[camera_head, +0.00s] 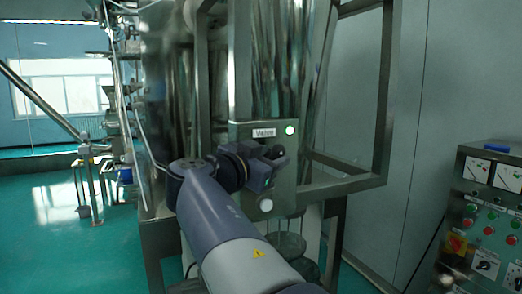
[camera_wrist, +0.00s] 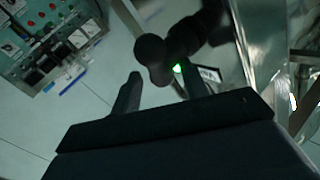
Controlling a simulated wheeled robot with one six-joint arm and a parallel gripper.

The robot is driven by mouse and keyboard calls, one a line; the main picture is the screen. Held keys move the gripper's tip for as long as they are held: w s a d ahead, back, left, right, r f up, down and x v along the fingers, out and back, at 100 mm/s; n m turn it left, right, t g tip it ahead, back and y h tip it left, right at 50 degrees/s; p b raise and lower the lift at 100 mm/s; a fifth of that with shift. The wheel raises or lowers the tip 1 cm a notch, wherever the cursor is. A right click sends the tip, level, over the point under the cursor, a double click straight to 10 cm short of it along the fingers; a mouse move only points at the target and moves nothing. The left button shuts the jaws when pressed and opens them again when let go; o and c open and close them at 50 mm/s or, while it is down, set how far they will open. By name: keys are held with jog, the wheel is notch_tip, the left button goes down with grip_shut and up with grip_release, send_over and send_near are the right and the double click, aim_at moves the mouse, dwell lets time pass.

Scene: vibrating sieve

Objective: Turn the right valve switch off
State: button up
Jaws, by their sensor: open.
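A metal valve box (camera_head: 237,133) on the machine frame carries a "Valve" label (camera_head: 264,132). A green light (camera_head: 290,129) glows at its upper right and a pale round button or lamp (camera_head: 266,205) sits low on it. My gripper (camera_head: 270,168) is in front of the box and hides its middle. In the wrist view my gripper (camera_wrist: 158,88) is open, with a dark rounded valve knob (camera_wrist: 150,47) just beyond and partly between the fingertips. The green light (camera_wrist: 177,69) and part of the label (camera_wrist: 209,74) show beside the right finger. I cannot tell whether the fingers touch the knob.
A control panel (camera_head: 504,208) with gauges and buttons stands at the right; it also shows in the wrist view (camera_wrist: 50,40). Metal frame bars (camera_head: 384,100) stand right of the valve box. Open green floor (camera_head: 60,220) lies at the left.

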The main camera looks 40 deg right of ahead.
jog(key=shift+x, duration=1.3)
grip_shut()
